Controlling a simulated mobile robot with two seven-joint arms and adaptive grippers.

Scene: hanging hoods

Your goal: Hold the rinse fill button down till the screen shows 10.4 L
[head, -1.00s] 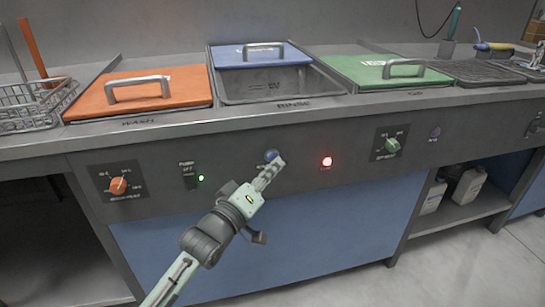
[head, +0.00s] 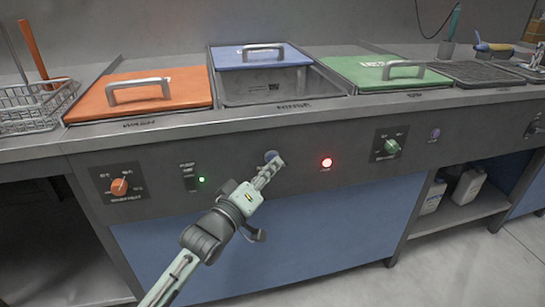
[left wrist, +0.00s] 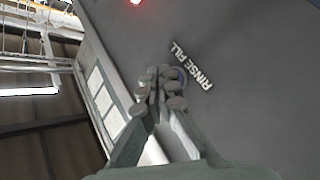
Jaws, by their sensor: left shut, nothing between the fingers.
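The rinse fill button (head: 270,155) is a round blue-grey knob on the dark front panel, below the rinse basin (head: 290,98). My left gripper (head: 275,163) is shut and empty, with its fingertips at the button and partly covering it. In the left wrist view the closed fingertips (left wrist: 164,88) lie over the button (left wrist: 183,77), of which only a bluish edge shows beside the white "RINSE FILL" label (left wrist: 193,69). I cannot tell how far the button is pressed. No screen with a litre reading shows. My right gripper is not in view.
A red light (head: 326,162) glows right of the button, and a green light (head: 201,179) glows left by the pump switch. An orange dial (head: 119,187) and a green dial (head: 391,146) flank them. Orange (head: 150,105), blue (head: 230,58) and green lids (head: 350,70) lie above.

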